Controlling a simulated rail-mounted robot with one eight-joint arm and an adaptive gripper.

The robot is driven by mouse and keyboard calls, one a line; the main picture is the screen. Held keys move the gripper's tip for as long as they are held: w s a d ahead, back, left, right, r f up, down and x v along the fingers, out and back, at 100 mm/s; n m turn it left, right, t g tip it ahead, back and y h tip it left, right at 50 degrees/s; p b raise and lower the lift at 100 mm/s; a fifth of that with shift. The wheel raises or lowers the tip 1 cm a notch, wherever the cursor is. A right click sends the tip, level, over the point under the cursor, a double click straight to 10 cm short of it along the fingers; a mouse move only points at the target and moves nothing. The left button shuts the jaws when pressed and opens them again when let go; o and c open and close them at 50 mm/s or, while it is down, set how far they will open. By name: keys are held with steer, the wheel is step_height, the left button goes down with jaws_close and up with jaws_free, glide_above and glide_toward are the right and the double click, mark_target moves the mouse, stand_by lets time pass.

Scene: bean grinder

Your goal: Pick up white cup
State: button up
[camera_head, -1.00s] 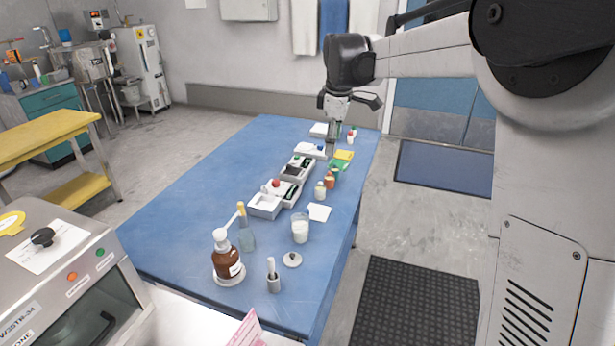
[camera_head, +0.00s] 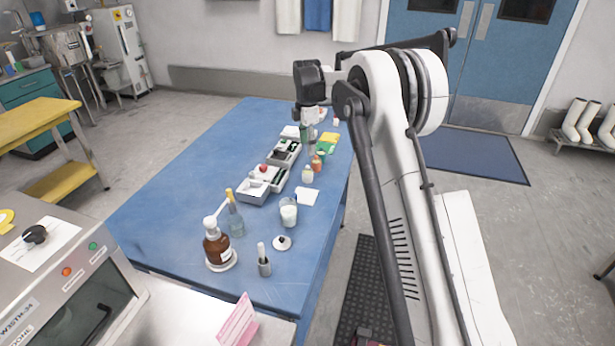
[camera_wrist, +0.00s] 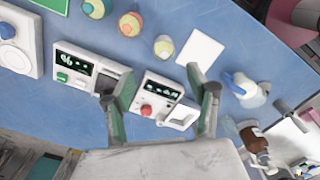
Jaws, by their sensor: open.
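A whitish cup (camera_head: 289,212) stands upright on the blue table, near its right edge, in the head view. A white and blue rounded object (camera_wrist: 248,91) in the wrist view may be this cup; I cannot tell for sure. My gripper (camera_head: 312,150) hangs over the far part of the table, well beyond the cup. In the wrist view my gripper (camera_wrist: 162,105) has its two fingers wide apart, with nothing held. A white device with a red knob (camera_wrist: 157,99) shows between and below the fingers.
A brown pump bottle (camera_head: 216,246), a clear bottle (camera_head: 236,219) and a small holder (camera_head: 264,262) stand near the cup. A white card (camera_head: 307,196) and small jars (camera_head: 316,164) lie between cup and gripper. The table's left side (camera_head: 185,190) is clear.

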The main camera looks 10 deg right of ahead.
mark_target(307, 166)
step_height(307, 166, down, 6)
steer(key=shift+r, duration=0.15)
steer(key=shift+s+a+f, duration=0.1)
steer(key=shift+s+f, duration=0.1)
steer(key=shift+f, duration=1.15)
steer(key=shift+s+f, duration=0.15)
steer(key=shift+f, duration=1.15)
steer(key=c, duration=1.2)
steer(key=shift+r, duration=0.1)
steer(key=shift+c, duration=0.2)
